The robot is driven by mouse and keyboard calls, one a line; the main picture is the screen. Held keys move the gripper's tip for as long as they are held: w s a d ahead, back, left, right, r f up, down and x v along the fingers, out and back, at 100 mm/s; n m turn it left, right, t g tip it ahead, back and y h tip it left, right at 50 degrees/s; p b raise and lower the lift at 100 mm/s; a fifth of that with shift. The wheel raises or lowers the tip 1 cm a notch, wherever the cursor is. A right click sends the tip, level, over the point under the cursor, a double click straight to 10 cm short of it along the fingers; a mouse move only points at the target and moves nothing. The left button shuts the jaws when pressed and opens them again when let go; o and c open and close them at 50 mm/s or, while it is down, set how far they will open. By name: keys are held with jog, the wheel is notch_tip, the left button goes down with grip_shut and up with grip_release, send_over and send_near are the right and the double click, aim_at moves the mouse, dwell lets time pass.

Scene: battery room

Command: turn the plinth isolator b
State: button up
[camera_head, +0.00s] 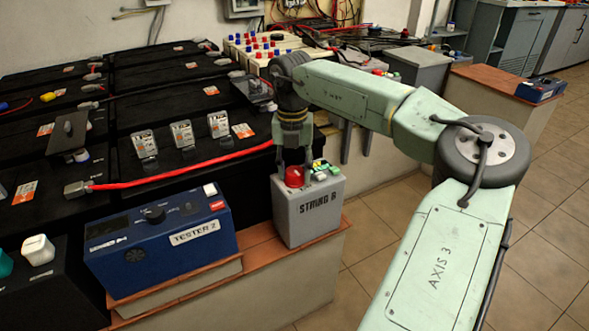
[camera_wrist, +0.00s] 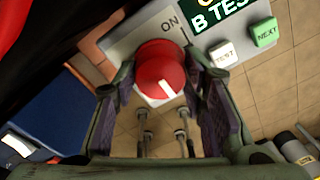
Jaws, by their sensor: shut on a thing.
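The plinth isolator is a grey box (camera_head: 307,212) marked STRING B, standing on the tiled plinth at the centre of the head view. Its red round knob (camera_head: 294,177) is on top. My gripper (camera_head: 293,160) reaches straight down onto it. In the wrist view the red knob (camera_wrist: 161,70) sits between the two fingers of my gripper (camera_wrist: 158,82), which is shut on it. A white line on the knob points down and slightly right in that picture. The word ON shows on the box top (camera_wrist: 150,35) beside the knob. The other position mark is hidden.
A blue tester (camera_head: 160,240) marked TESTER 2 stands left of the box. White TEST (camera_wrist: 223,55) and green NEXT (camera_wrist: 265,32) buttons sit beside the knob. A red cable (camera_head: 180,176) runs across the black batteries behind. Tiled floor is free on the right.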

aim_at(293, 170)
dwell(0.3)
jog(key=o, duration=1.2)
jog(key=shift+c, duration=0.2)
notch_tip(293, 170, up, 12)
jog(key=shift+a, duration=0.15)
